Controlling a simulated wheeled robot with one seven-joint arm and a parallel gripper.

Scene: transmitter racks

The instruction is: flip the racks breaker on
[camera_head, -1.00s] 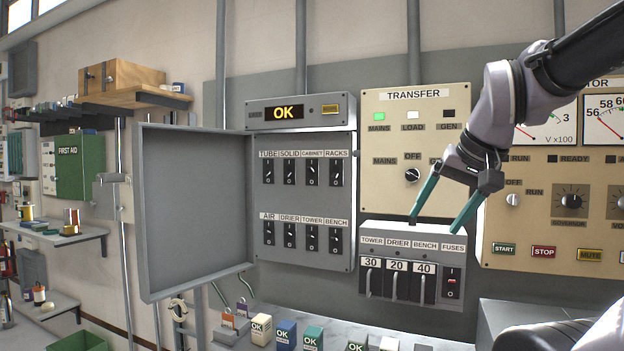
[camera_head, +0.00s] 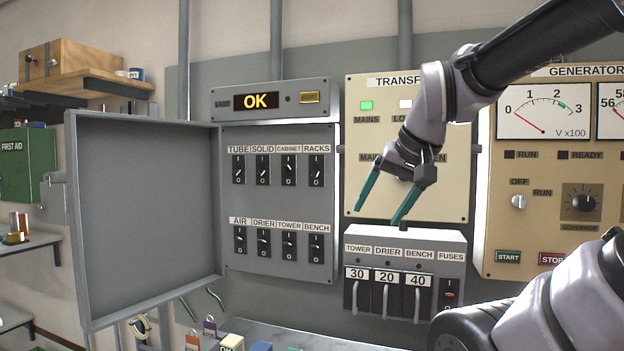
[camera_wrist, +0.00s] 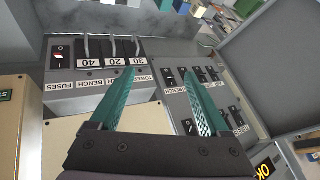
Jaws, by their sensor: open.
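The racks breaker (camera_head: 316,171) is a black switch under the RACKS label, at the right end of the upper row in the open grey breaker panel (camera_head: 277,202). Its small white lever is too small for me to tell its setting surely. My gripper (camera_head: 376,216) is open and empty, its two teal fingers pointing down-left in front of the transfer panel, right of the breaker panel and apart from the switches. In the wrist view my gripper (camera_wrist: 160,74) shows the breaker panel upside down on the right, partly behind one finger; I cannot pick out the racks breaker there.
The panel's door (camera_head: 147,215) stands open to the left. A fuse box (camera_head: 452,245) with pull handles sits below the gripper. The transfer panel (camera_head: 360,95) is behind it, the generator panel (camera_head: 510,240) to the right. An OK display (camera_head: 256,101) tops the breaker panel.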

